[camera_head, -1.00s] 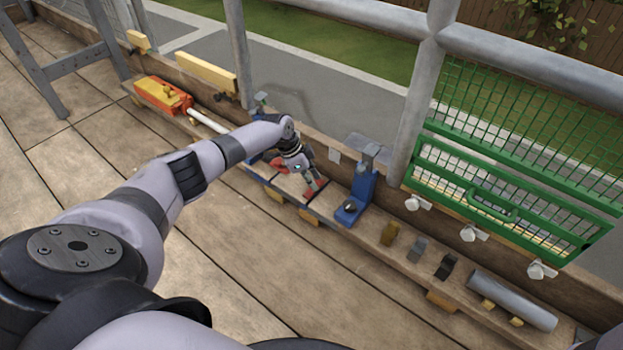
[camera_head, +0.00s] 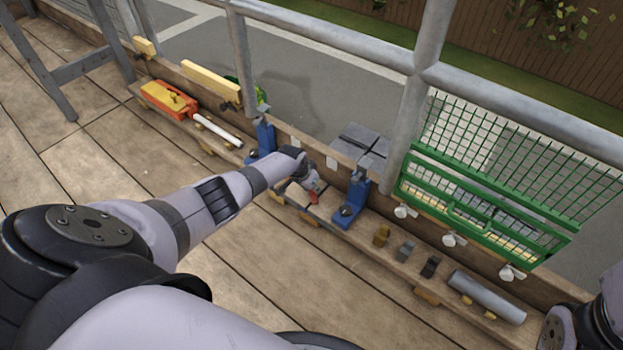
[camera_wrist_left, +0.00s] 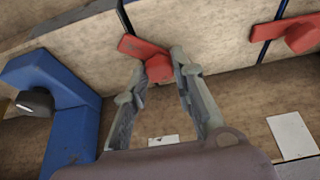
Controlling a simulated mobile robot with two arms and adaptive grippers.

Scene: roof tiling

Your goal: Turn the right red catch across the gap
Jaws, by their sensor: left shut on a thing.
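The right red catch (camera_wrist_left: 145,47) is in the left wrist view, its raised part between my left gripper's fingertips (camera_wrist_left: 160,74). One end of it reaches up and left, near the lower end of a dark gap (camera_wrist_left: 123,14). A second red catch (camera_wrist_left: 300,36) lies apart at the right, by another dark gap (camera_wrist_left: 266,38). In the head view my left gripper (camera_head: 312,190) is low over the plank, shut on the right catch (camera_head: 314,196); its arm hides much around it. My right arm shows at the lower right edge, its gripper out of frame.
A blue clamp (camera_head: 350,205) stands close right of the gripper, another (camera_head: 263,140) left. Small blocks (camera_head: 406,250) and a grey tube (camera_head: 486,297) lie right. A rail and green mesh (camera_head: 480,220) bound the far side.

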